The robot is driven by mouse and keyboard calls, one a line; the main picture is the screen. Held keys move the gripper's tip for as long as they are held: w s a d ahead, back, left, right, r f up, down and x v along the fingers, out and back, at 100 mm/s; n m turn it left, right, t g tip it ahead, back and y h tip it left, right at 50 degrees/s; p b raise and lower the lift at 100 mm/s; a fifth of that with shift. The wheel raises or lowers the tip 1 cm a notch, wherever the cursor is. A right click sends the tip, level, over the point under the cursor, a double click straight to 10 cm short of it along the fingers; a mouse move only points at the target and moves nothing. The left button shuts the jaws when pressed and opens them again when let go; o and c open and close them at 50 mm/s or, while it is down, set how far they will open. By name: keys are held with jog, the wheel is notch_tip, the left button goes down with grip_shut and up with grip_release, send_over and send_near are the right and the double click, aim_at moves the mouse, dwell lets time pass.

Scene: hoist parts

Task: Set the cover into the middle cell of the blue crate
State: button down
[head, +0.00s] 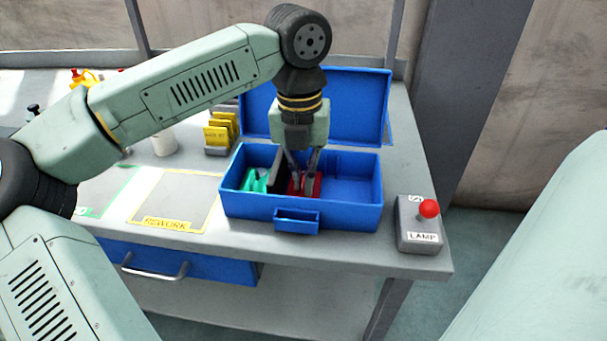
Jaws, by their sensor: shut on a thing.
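The blue crate (350,217) stands on the bench with its lid (358,100) open at the back. My gripper (304,188) points down into the middle of the crate, shut on a red part, which I take to be the cover (317,186). The cover sits low between the crate walls; the front wall and my fingers hide its underside, so I cannot tell whether it touches the floor. A green part (253,180) lies in the left cell. A black upright piece (278,171) stands between the green part and the cover. The right cell (352,182) looks empty.
A yellow-outlined rework area (172,200) at left is clear. Yellow plates in a rack (220,135) and a white cup (164,142) stand behind it.

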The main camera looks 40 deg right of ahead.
jog(key=c, duration=1.7)
grip_release()
jog(key=shift+o, duration=0.3)
jog(key=o, duration=0.3)
jog(key=shift+r, duration=0.15)
jog(key=shift+r+p, duration=3.15)
jog(key=shift+r, duration=1.35)
jog(key=shift+f, duration=0.1)
